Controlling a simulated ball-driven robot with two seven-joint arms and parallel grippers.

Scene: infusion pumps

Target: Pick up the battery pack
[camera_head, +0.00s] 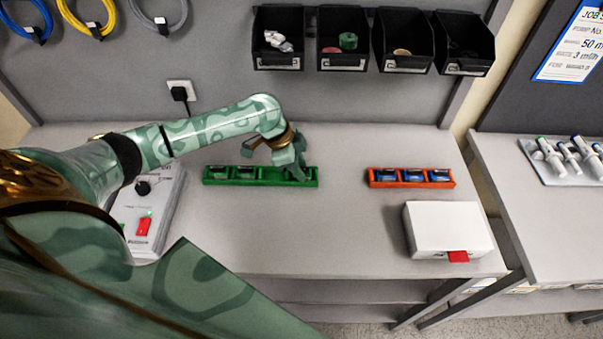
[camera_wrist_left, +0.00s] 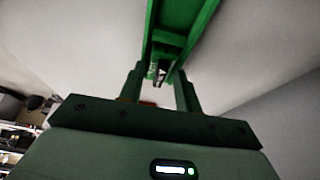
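A long green tray (camera_head: 222,181) lies on the bench in the head view. Packs with dark tops (camera_head: 245,172) sit in its left and middle slots. My left gripper (camera_head: 299,176) points down at the tray's right end, and its arm covers part of that end. In the left wrist view the two fingers (camera_wrist_left: 160,82) stand apart, with the green tray (camera_wrist_left: 182,22) beyond them. A small metallic piece (camera_wrist_left: 157,72) shows between the fingers; I cannot tell whether it is part of a battery pack. My right gripper is in neither view.
An orange tray (camera_head: 411,184) with blue packs lies to the right. A white box (camera_head: 447,228) with a red tab stands at the bench's front right. A grey control box (camera_head: 163,200) is at the left. Black bins (camera_head: 345,40) hang above. The bench middle is clear.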

